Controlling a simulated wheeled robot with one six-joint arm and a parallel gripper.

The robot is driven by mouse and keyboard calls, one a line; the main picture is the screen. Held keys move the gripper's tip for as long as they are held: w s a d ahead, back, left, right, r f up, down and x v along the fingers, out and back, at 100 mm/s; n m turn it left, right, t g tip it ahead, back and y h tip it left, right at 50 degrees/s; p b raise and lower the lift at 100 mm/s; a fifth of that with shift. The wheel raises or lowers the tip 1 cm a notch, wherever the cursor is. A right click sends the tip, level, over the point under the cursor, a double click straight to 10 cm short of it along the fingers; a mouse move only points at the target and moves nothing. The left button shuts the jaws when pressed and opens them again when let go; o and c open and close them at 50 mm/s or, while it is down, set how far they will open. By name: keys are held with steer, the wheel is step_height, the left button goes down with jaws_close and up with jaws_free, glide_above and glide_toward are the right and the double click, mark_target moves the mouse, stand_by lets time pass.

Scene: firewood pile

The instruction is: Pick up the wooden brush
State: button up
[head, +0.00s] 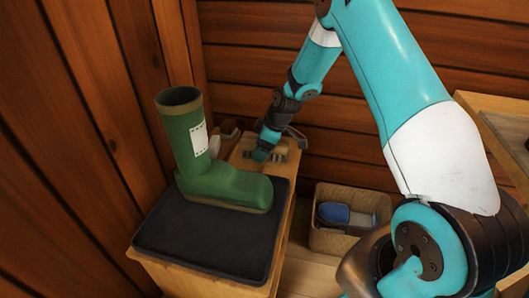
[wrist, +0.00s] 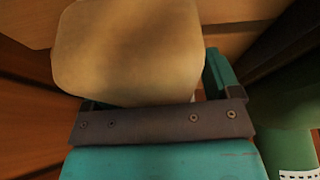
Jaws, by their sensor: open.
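A pale tan wooden block with rounded corners, which looks like the wooden brush (wrist: 128,50), fills the upper left of the wrist view. My gripper (wrist: 155,85) is open, with one teal finger showing at the block's right and a bit of the other at its lower left. I cannot tell whether the fingers touch it. In the head view my gripper (head: 263,152) points down at the far end of the bench, behind the boot. Tan wood shows around its tip, but the brush's outline and bristles are hard to make out there.
A green boot (head: 195,150) stands on a dark mat (head: 205,240) on the wooden bench, left of my gripper. A small brown item (head: 228,128) lies behind it. A basket (head: 326,241) with a blue item stands on the floor at right. Plank walls close in behind.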

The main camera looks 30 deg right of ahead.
steer(key=shift+r, duration=0.1)
steer(key=shift+c, duration=0.5)
steer(key=c, duration=1)
step_height(320, 180, up, 20)
steer(key=p, duration=0.7)
